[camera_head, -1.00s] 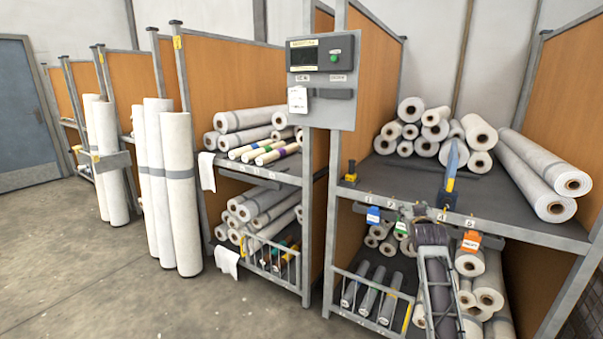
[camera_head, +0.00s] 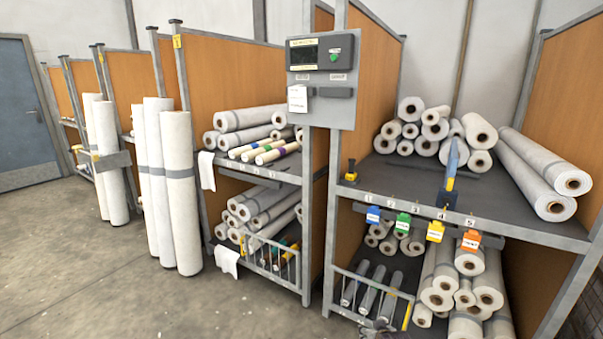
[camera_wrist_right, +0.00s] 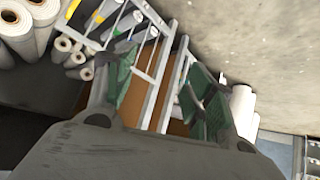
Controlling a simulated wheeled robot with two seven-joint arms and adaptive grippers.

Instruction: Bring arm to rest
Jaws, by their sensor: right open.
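My right gripper (camera_head: 377,328) shows only as a small dark piece at the bottom edge of the head view, low in front of the right rack. In the right wrist view its two green-padded fingers (camera_wrist_right: 158,92) are spread apart with nothing between them. The rack's wire rail and several rolls show beyond the fingers there, apart from them. The rest of my right arm is out of the head view. My left gripper is not in view.
The right rack's shelf (camera_head: 400,190) holds several white rolls. Blue (camera_head: 373,214), green (camera_head: 403,223), yellow (camera_head: 435,231) and orange (camera_head: 471,240) tags hang along its front edge. A control box (camera_head: 321,83) is on the post. The floor (camera_head: 130,280) at left is clear.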

